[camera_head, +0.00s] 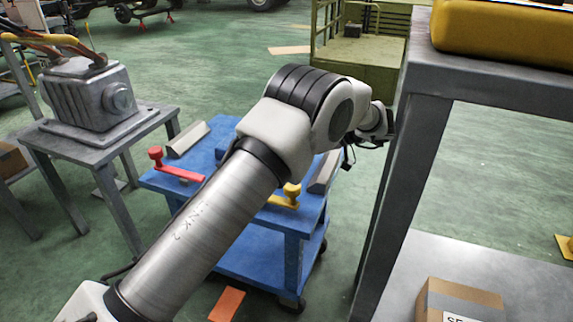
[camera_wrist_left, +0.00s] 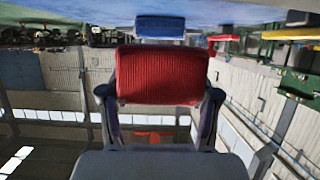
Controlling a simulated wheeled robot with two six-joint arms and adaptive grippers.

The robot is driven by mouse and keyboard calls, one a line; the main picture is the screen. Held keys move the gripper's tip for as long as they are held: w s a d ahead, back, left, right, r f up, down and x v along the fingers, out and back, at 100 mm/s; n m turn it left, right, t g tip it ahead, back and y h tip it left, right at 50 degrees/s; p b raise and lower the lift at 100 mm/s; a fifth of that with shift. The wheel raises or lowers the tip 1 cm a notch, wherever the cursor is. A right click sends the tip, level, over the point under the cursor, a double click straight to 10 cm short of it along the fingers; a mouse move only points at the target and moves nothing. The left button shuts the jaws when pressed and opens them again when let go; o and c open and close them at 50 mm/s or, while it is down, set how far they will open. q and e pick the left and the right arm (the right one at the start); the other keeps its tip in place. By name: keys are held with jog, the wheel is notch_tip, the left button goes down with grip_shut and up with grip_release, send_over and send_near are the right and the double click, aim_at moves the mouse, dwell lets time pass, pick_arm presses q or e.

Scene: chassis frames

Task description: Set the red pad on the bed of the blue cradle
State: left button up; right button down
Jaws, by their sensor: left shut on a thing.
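The red pad (camera_wrist_left: 163,76) is a ribbed, block-like piece. In the left wrist view my left gripper (camera_wrist_left: 161,95) is shut on it, with one dark finger against each side. In the head view my left arm reaches across the middle, and its wrist end (camera_head: 376,124) is beside the grey bench's leg; the pad is hidden there. A blue thing (camera_wrist_left: 160,26) shows beyond the pad in the left wrist view, apart from it. I cannot tell whether it is the blue cradle. No cradle is clear in the head view. My right gripper is not in view.
A blue cart (camera_head: 265,248) with a red lever (camera_head: 178,170), a yellow lever (camera_head: 287,196) and grey blocks is partly behind my arm. The grey bench (camera_head: 480,85) bears a yellow case (camera_head: 505,35). A cardboard box (camera_head: 460,298) is lower right. A grey table (camera_head: 95,150) stands left.

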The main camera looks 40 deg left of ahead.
pick_arm(q)
notch_tip(320, 180, down, 5)
jog(key=shift+b, duration=1.2)
jog(key=shift+r, duration=0.15)
jog(key=shift+p, duration=0.3)
jog(key=o, duration=1.2)
jog(key=shift+c, duration=0.2)
jog(key=p+v, duration=0.3)
jog(key=v, duration=0.4)
jog(key=shift+a+r+p, duration=0.1)
jog(key=shift+p, duration=0.2)
jog(key=shift+d, duration=0.35)
